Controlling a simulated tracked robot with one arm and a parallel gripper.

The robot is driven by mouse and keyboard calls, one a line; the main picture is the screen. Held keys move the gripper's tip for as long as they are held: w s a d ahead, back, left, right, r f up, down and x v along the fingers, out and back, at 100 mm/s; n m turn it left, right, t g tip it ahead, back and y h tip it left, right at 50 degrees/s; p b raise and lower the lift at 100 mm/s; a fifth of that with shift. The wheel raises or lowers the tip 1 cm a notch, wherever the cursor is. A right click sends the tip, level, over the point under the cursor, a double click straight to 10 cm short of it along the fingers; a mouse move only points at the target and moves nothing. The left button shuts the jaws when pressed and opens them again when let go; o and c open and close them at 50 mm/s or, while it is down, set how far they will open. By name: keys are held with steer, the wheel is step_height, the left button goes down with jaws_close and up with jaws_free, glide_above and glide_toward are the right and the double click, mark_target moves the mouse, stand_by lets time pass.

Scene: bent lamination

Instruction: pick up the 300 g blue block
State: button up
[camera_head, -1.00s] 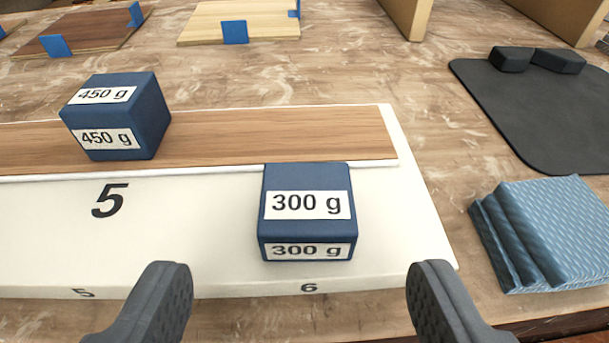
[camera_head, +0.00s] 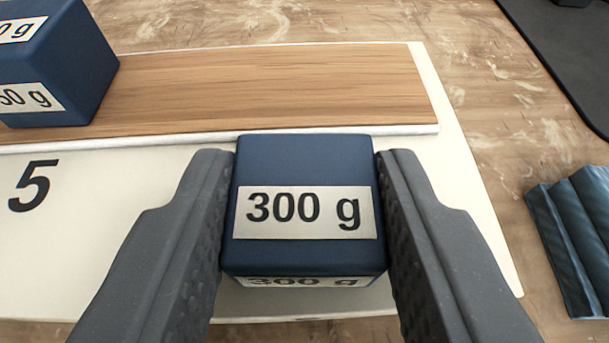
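The 300 g blue block (camera_head: 304,161) sits near the middle of the view, with its white label facing up and a second label on its near side. It appears to rest on the white board (camera_head: 130,230), close to the wooden strip's near edge. My gripper (camera_head: 305,165) has one dark finger along each side of the block. Both fingers appear to touch the block's sides, so the gripper looks shut on it. The lower parts of the block's sides are hidden by the fingers.
A 450 g blue block (camera_head: 70,65) stands on the wooden strip (camera_head: 270,85) at upper left. A folded blue-grey cloth (camera_head: 580,240) lies at the right edge. A dark mat (camera_head: 575,50) is at upper right. Bare tabletop (camera_head: 480,110) shows between them.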

steer(key=shift+c, duration=1.2)
steer(key=shift+r, duration=0.15)
